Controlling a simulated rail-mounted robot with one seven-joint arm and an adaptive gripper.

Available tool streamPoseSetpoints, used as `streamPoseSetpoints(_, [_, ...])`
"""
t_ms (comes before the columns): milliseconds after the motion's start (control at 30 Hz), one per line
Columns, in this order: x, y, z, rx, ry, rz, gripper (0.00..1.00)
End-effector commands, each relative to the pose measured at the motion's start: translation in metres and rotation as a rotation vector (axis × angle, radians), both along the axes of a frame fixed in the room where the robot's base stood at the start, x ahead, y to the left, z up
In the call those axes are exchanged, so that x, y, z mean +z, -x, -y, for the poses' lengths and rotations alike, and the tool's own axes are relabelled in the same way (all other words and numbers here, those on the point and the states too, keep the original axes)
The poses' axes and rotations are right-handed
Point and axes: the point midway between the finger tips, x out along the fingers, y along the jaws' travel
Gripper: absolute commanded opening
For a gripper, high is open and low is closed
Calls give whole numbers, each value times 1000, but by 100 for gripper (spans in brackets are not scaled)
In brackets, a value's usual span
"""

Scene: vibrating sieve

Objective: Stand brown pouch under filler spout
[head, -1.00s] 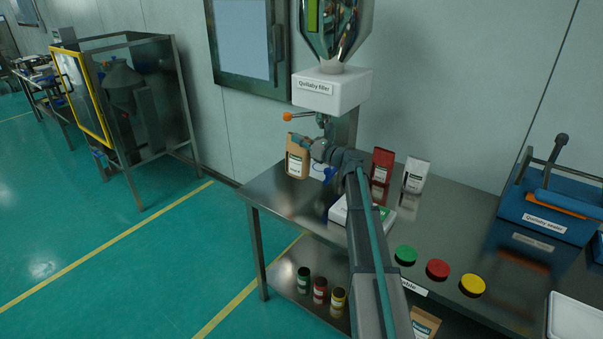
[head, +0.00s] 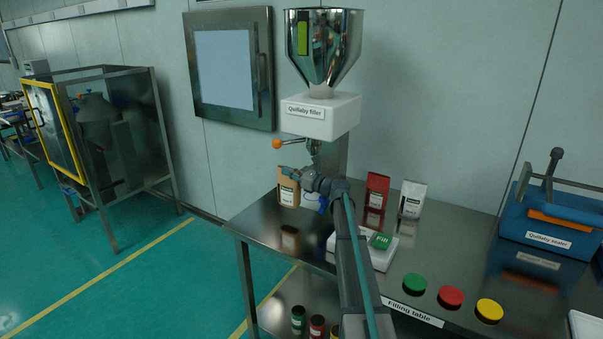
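The brown pouch (head: 288,192) is upright with a white label, at the back left of the filling table (head: 265,222). Its reflection lies a little below its base with a gap, so it appears to hang just above the tabletop. My gripper (head: 297,176) is at the pouch's upper part and appears shut on it; the fingertips are small and partly hidden. The Quillaby filler (head: 318,112) stands above, and its metal spout (head: 315,148) points down. In the picture, the pouch is below and left of the spout, not directly beneath it.
A red pouch (head: 376,190) and a white pouch (head: 411,200) stand right of my arm. An orange-knobbed lever (head: 278,144) sticks out left of the spout. A white unit with a green Fill button (head: 381,241) and coloured lids (head: 414,283) are nearer. A blue sealer (head: 553,215) stands right.

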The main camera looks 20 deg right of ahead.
Motion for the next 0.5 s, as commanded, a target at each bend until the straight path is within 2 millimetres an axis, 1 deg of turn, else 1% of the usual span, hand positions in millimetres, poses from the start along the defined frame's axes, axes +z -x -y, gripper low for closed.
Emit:
streamPoseSetpoints(33, [2, -12, 13, 0, 0, 0, 0])
streamPoseSetpoints(200, [2, -35, 47, -1, 0, 0, 0])
streamPoseSetpoints(300, [1, -46, 62, 0, 0, 0, 0])
streamPoseSetpoints(400, [1, -53, 73, 0, 0, 0, 0])
streamPoseSetpoints(500, [0, -55, 78, 0, 0, 0, 0])
